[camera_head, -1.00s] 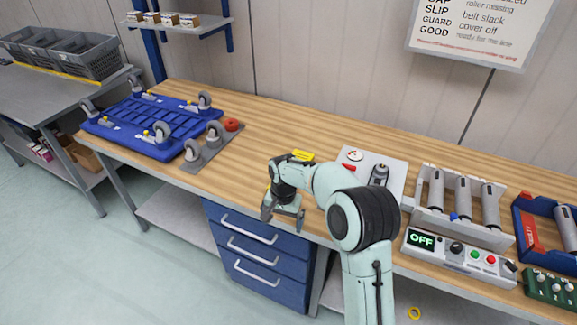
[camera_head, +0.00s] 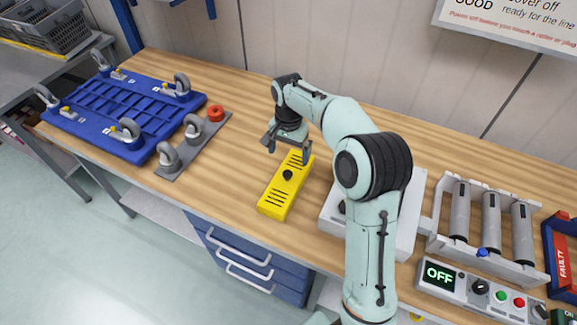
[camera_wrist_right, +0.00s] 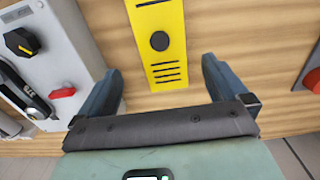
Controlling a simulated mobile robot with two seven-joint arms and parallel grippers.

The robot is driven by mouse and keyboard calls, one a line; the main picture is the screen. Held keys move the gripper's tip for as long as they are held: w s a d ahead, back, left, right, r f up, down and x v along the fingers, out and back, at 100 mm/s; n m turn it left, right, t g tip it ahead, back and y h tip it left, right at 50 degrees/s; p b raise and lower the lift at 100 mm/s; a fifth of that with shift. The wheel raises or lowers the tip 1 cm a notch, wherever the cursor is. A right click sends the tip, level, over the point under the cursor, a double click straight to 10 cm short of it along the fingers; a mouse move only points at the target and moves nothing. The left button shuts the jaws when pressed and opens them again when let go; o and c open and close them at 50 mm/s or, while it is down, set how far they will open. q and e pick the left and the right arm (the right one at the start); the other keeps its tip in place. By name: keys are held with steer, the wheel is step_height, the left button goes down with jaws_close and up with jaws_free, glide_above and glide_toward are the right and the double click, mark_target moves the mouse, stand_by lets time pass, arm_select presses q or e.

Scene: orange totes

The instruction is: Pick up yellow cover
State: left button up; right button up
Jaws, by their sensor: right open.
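The yellow cover (camera_head: 287,186) is a long flat piece with black slots and a dark round knob in its middle. My right gripper (camera_head: 287,149) is open and empty, just above the cover's far end. In the right wrist view the cover (camera_wrist_right: 160,40) lies ahead of the open fingers (camera_wrist_right: 162,88), lined up between them and apart from both. My left gripper is not in view.
A grey plate (camera_wrist_right: 50,50) with a black knob and red handle lies close beside the cover. The roller stand (camera_head: 486,222) and the OFF control box (camera_head: 462,290) are to the right. Bare bench surrounds the cover's left side.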

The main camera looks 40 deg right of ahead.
mark_target(287, 179)
steer(key=shift+w+d+f, duration=0.1)
steer(key=shift+w+d, duration=0.05)
steer(key=shift+w, duration=0.05)
steer(key=shift+f, duration=0.25)
steer(key=f, duration=0.7)
steer(key=shift+s+f+b, duration=0.15)
steer(key=shift+s+b, duration=0.05)
steer(key=shift+b, duration=0.15)
steer(key=f, duration=0.2)
steer(key=a+f, duration=0.1)
steer(key=f, duration=0.1)
steer(key=shift+s, duration=0.2)
steer(key=shift+w+f, duration=0.1)
steer(key=shift+f, duration=0.55)
steer(key=shift+r, duration=0.1)
steer(key=c, duration=0.9)
steer(key=shift+o, duration=0.2)
